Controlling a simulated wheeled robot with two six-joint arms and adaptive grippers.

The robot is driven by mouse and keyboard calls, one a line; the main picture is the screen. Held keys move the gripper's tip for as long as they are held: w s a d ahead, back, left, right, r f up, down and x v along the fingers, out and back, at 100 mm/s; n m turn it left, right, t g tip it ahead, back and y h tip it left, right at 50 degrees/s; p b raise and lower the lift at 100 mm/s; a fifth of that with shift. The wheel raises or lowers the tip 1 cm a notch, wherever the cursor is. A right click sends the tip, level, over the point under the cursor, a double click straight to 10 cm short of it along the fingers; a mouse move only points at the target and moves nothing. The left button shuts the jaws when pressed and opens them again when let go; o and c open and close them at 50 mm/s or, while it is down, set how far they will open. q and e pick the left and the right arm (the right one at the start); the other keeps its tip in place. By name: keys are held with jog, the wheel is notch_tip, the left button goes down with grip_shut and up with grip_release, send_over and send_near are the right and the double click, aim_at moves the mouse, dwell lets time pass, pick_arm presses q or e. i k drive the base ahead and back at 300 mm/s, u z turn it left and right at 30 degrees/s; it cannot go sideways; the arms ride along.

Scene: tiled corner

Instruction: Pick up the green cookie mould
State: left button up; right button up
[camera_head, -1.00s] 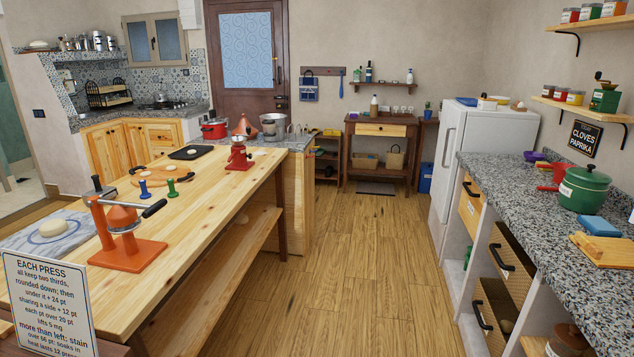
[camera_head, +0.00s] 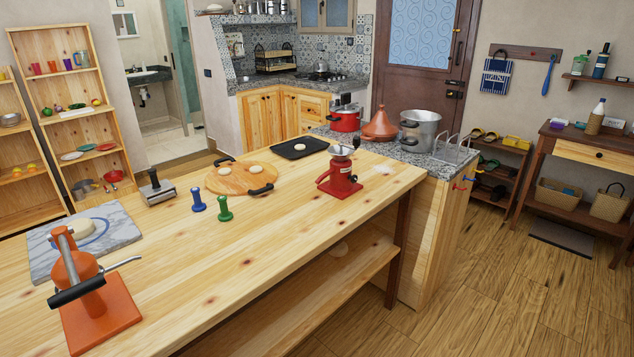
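The green cookie mould (camera_head: 224,208) stands upright on the long wooden table (camera_head: 265,265), in the middle of the head view. It has a wide round base and a knobbed grip. A blue mould (camera_head: 198,200) of like shape stands just to its left, a small gap apart. Neither of my grippers is in view.
An orange press (camera_head: 95,315) with a black handle stands at the table's near left. A marble slab (camera_head: 115,227) with dough, a grey block tool (camera_head: 158,190), a round board (camera_head: 225,180) and a red grinder (camera_head: 340,178) surround the moulds. The table front is clear.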

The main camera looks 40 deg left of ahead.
aim_at(225, 215)
jog(key=i, duration=1.3)
jog(key=u, duration=2.15)
